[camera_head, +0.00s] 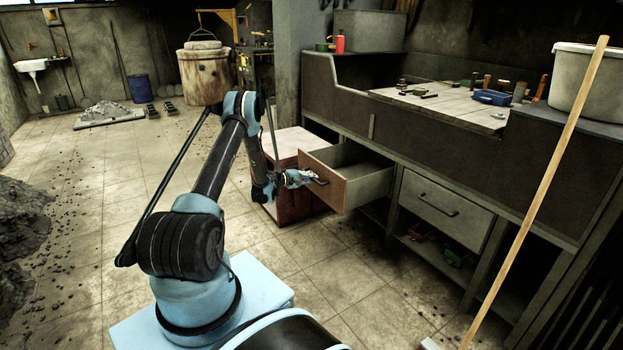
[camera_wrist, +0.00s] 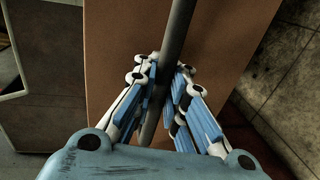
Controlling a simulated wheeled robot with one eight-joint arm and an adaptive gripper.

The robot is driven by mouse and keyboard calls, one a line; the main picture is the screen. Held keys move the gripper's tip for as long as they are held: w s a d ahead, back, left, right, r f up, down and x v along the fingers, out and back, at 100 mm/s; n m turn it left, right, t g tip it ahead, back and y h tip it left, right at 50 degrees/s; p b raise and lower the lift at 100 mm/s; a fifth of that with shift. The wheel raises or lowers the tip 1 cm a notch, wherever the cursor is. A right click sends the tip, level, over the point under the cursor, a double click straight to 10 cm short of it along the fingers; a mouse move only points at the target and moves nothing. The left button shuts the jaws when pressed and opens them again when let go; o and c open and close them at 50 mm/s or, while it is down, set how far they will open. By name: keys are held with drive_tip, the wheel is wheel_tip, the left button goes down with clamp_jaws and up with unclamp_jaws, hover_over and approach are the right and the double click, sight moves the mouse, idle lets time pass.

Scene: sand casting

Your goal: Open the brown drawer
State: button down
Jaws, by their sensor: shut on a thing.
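The brown drawer (camera_head: 328,184) stands well out from the workbench in the head view, with its inside showing as empty where I can see it. Its brown front panel (camera_wrist: 215,50) fills the middle of the wrist view. A dark bar handle (camera_wrist: 178,35) runs along the panel. My gripper (camera_wrist: 162,100) is shut on this handle, with fingers on both sides of it. In the head view my gripper (camera_head: 312,178) is at the front of the drawer, and it partly hides the handle.
A closed grey drawer (camera_head: 442,207) sits to the right in the workbench (camera_head: 435,135). A red-brown cabinet (camera_head: 292,204) stands close behind my gripper. A broom with a long wooden handle (camera_head: 545,185) leans at the right. The tiled floor (camera_head: 330,285) before the drawer is clear.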

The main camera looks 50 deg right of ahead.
drive_tip(key=shift+s, duration=0.25)
drive_tip(key=c, duration=1.6)
unclamp_jaws()
drive_tip(key=shift+c, duration=0.2)
drive_tip(key=shift+w, duration=0.1)
drive_tip(key=shift+a, duration=0.1)
drive_tip(key=v, duration=1.1)
drive_tip(key=shift+a, duration=0.4)
drive_tip(key=shift+w, duration=0.15)
